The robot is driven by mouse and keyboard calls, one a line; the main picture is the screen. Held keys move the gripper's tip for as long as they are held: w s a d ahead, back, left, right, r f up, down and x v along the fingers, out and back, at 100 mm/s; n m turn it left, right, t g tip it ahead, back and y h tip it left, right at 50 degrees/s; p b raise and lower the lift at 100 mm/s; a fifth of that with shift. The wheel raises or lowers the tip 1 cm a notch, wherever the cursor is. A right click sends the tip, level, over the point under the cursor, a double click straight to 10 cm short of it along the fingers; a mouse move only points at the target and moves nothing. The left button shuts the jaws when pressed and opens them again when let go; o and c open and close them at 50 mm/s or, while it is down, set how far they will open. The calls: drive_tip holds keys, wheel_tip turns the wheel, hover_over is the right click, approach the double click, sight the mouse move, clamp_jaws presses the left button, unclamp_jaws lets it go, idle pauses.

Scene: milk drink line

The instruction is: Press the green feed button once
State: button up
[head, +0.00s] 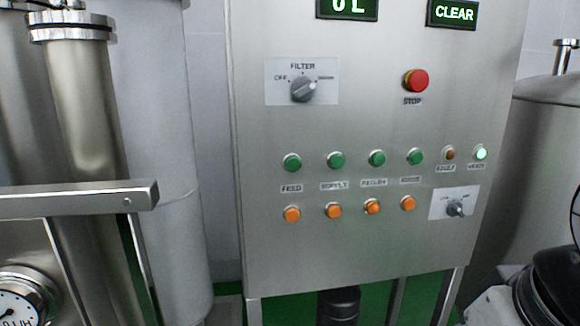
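The green feed button (292,163) is at the left end of a row of green buttons on the steel control panel (370,245). The label FEED (292,188) is below it, and an orange button (292,214) sits under the label. Nothing touches or covers the feed button. The fingers of my gripper are not in view; a black and grey part at the lower right edge may be my arm.
Other green buttons (336,160) continue to the right. A FILTER knob (303,89) and a red STOP button (416,81) are above; a smaller knob (455,208) is lower right. Steel pipework (80,110) stands left. The space before the panel looks clear.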

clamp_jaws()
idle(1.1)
